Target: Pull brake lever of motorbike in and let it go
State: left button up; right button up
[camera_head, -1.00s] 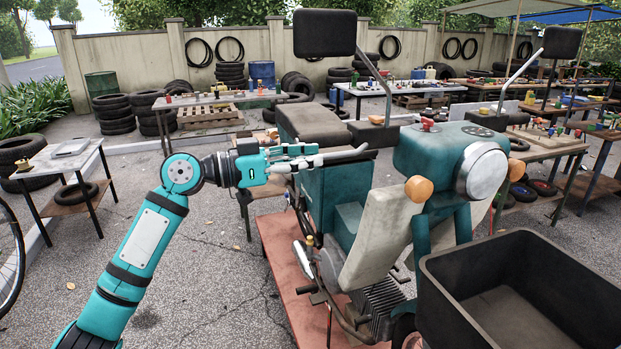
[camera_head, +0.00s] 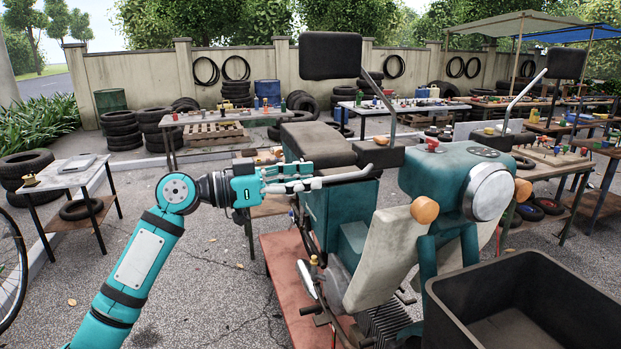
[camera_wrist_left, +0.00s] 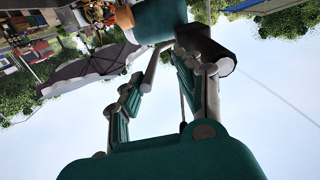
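The teal motorbike (camera_head: 440,175) stands on a reddish platform, its round headlight (camera_head: 488,192) facing front right. Its pale brake lever (camera_head: 345,176) sticks out to the left; it also shows as a grey bar in the left wrist view (camera_wrist_left: 153,68). A dark handlebar grip (camera_wrist_left: 207,48) lies near the right finger there. My left gripper (camera_head: 308,177) is at the lever's outer end. In the left wrist view its fingers (camera_wrist_left: 155,90) are spread, with the lever in the gap between them. Contact with the lever cannot be told. My right gripper is not in view.
A dark open bin (camera_head: 535,270) is at the front right. A black mirror (camera_head: 331,56) rises above the handlebar. A small table (camera_head: 68,172) stands at the left, with tyres nearby. Paved ground (camera_head: 200,290) left of the platform is clear.

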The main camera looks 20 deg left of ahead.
pick_arm(q)
jog(key=v, duration=1.1)
jog(key=shift+w, duration=0.15)
jog(key=shift+w+f, duration=0.1)
jog(key=shift+f, duration=0.05)
